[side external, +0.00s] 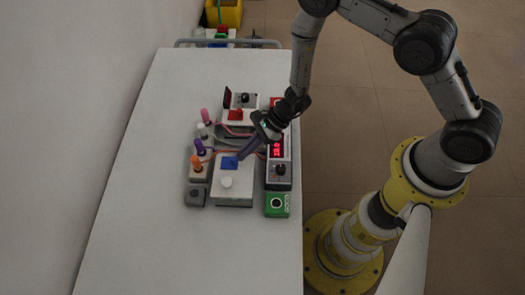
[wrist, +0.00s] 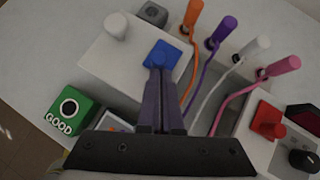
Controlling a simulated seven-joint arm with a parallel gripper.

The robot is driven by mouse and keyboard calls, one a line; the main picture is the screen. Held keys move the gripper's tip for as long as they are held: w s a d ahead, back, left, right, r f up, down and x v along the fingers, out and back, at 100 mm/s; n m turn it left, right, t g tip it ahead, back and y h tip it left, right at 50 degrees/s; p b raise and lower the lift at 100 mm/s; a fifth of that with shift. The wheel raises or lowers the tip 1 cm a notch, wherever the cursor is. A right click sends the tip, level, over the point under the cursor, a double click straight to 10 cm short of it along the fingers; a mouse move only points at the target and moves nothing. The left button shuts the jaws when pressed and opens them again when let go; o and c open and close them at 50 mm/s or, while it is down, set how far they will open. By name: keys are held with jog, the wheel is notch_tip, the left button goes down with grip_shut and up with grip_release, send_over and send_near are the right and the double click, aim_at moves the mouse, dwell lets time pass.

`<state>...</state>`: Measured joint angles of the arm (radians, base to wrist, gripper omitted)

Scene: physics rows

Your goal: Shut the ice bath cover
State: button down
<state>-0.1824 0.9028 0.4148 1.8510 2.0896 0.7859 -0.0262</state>
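A pale box top (side external: 235,187) with a round white knob (side external: 226,182) and a blue square piece (side external: 229,162) lies near the middle of the bench. It looks like the ice bath cover; the same top (wrist: 120,58), knob (wrist: 116,26) and blue piece (wrist: 165,54) show in the wrist view. A grey recessed area (wrist: 237,90) shows beside it, partly behind cables. My gripper (side external: 241,157) points down at the blue piece. In the wrist view its dark fingers (wrist: 158,70) are together, tips at the blue piece's near edge; whether they touch it I cannot tell.
Orange (wrist: 193,13), purple (wrist: 224,30), white (wrist: 256,47) and pink (wrist: 283,66) plugs with cables stand along one side. A red-digit display unit (side external: 279,150) and a green GOOD block (side external: 277,205) stand close right. The bench's front (side external: 190,255) is clear.

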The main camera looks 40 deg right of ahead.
jog(key=shift+w+a+r, duration=0.15)
jog(key=shift+w+a, duration=0.05)
jog(key=shift+a, duration=0.1)
